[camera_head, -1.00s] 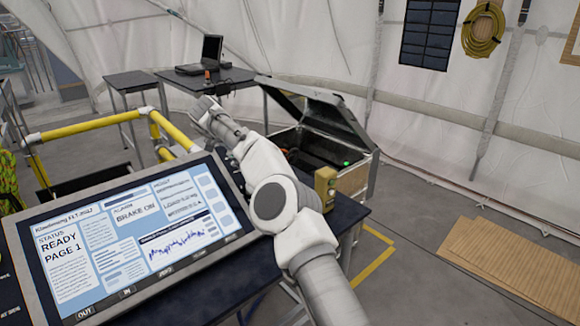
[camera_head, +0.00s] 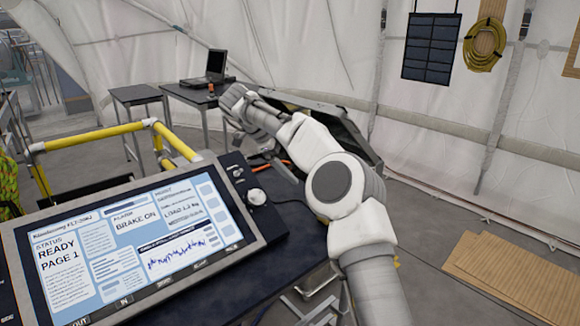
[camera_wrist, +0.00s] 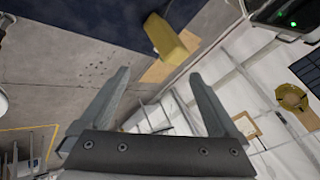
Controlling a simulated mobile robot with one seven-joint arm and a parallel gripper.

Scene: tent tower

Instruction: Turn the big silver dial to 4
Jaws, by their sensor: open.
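A round pale silver knob (camera_head: 257,195) stands on the dark panel just right of the big screen. It may be the big silver dial; its markings are too small to read. My arm reaches over the table to the right of this knob. Its far end is up and back, above the far end of the panel, apart from the knob. In the wrist view my gripper (camera_wrist: 159,76) has its two fingers spread with nothing between them. The dial cannot be made out in the wrist view.
The tilted screen (camera_head: 130,245) reads "READY PAGE 1" and "BRAKE ON". Yellow rails (camera_head: 95,133) stand behind it. An open case (camera_head: 350,125) is partly hidden behind my arm. A yellow object (camera_wrist: 166,38) shows beyond my fingers. A laptop (camera_head: 207,68) sits farther back.

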